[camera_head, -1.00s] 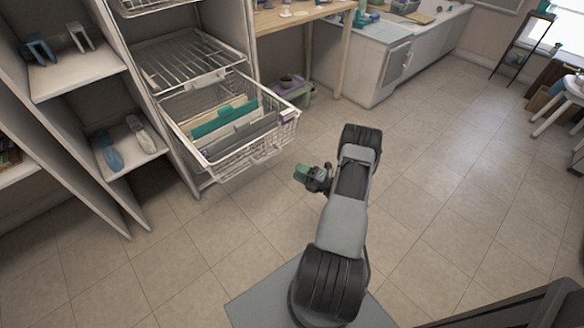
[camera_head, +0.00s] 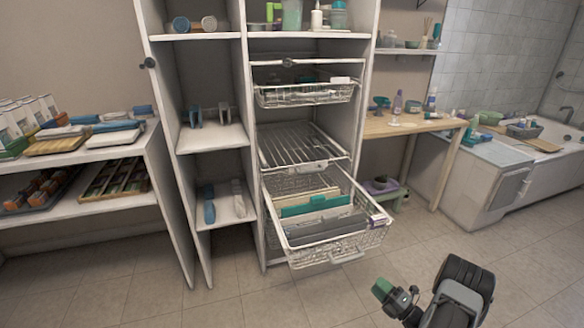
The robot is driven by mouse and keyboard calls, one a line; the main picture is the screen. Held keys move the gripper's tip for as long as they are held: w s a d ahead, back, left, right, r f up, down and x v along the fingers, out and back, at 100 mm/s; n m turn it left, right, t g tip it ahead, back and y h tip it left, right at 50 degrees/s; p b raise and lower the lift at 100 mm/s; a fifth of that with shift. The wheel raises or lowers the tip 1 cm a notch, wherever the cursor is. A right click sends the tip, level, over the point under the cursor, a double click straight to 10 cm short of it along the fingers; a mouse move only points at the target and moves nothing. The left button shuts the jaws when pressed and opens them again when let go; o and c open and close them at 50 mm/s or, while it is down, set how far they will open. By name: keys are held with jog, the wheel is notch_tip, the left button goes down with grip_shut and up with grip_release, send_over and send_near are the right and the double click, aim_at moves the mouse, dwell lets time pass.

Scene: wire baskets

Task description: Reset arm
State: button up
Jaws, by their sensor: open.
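My gripper (camera_head: 384,289) is at the bottom right of the head view, at the end of my folded grey and black arm. It points left and stands apart from everything, over open floor in front of the shelving unit. Something green shows at its tip; whether that is part of the gripper or a thing by it is too small to tell. I see nothing clearly held. The rest of my arm runs out of the bottom of the picture.
The lowest wire basket (camera_head: 337,257) is pulled out, with folders in it, left of my gripper. Wire baskets above it (camera_head: 306,94) sit in the tall unit. A wooden table (camera_head: 410,126) and a bathtub (camera_head: 560,160) stand behind. The tiled floor (camera_head: 250,300) is free.

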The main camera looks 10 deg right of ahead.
jog(key=s+a+f+n+g+y, duration=0.35)
jog(key=a+n+g, duration=0.25)
jog(key=n, duration=0.3)
jog(key=s+a+r+n+g+h+p, duration=0.1)
jog(key=s+a+r+n+g+p, duration=0.15)
jog(key=r+n+g, duration=0.45)
jog(key=s+a+r+n+g+p, duration=0.2)
jog(key=a+r+n+p, duration=0.15)
jog(key=r+n, duration=0.35)
jog(key=s+a+r+n+h+p, duration=0.2)
jog(key=a+r+n+h+p, duration=0.2)
jog(key=r, duration=1)
jog(key=s+a+r+n+h+p, duration=0.2)
jog(key=a+r+n+h+p, duration=0.2)
jog(key=r+n+p, duration=0.4)
jog(key=s+a+r+n+t+h+p, duration=0.1)
jog(key=r+n+p, duration=0.5)
jog(key=r+n, duration=0.6)
notch_tip(320, 180, up, 8)
jog(key=s+a+h, duration=0.1)
jog(key=a+h, duration=0.1)
jog(key=h, duration=0.1)
jog(key=shift+a, duration=0.4)
jog(key=shift+d, duration=0.15)
